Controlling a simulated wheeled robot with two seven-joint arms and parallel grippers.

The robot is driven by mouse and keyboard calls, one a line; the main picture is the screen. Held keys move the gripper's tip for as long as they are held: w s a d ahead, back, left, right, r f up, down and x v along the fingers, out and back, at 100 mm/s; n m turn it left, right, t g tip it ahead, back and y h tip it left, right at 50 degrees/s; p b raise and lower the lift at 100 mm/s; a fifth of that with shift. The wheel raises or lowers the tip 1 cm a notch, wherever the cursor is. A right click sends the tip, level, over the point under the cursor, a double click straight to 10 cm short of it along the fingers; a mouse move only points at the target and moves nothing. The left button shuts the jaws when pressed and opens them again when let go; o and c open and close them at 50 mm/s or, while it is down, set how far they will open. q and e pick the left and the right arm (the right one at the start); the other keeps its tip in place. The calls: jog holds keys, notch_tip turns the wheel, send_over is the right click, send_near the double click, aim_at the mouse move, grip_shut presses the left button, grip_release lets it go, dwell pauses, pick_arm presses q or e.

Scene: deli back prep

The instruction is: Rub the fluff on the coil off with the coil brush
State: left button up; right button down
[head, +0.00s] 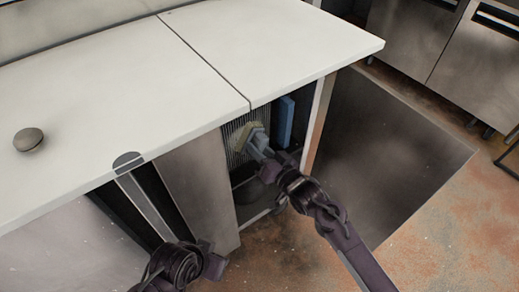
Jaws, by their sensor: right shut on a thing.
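The coil (231,131), a panel of fine upright fins, stands inside the open bay under the white counter. The coil brush (257,138) has a pale yellowish head and a blue-grey body. My right gripper (268,159) is shut on it, with the head at the coil's face, seemingly touching it. The brush covers part of the coil. I cannot clearly tell any fluff from the brush head. My left arm shows at the bottom, left of the bay, around its dark wrist (180,264); its jaw state is unclear.
A blue upright piece (286,122) stands right of the coil. The bay's side panel (196,186) and right post (318,122) flank my right arm. A round dark knob (28,139) sits on the white counter (205,50). Reddish floor (440,215) is open at the right.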

jog(key=shift+w+d+r, duration=0.1)
jog(key=shift+w+d, duration=0.55)
jog(key=shift+d, duration=0.15)
jog(key=shift+w+d, duration=0.6)
jog(key=shift+d, duration=0.2)
jog(key=shift+d, duration=0.1)
jog(key=shift+w+d, duration=0.85)
jog(key=shift+d, duration=0.25)
jog(key=shift+a, duration=0.1)
jog(key=shift+s+a+p, duration=0.4)
jog(key=shift+s+a, duration=0.2)
jog(key=shift+a, duration=0.2)
jog(key=shift+s+a+p, duration=0.35)
jog(key=shift+s+a, duration=0.25)
jog(key=shift+a, duration=0.2)
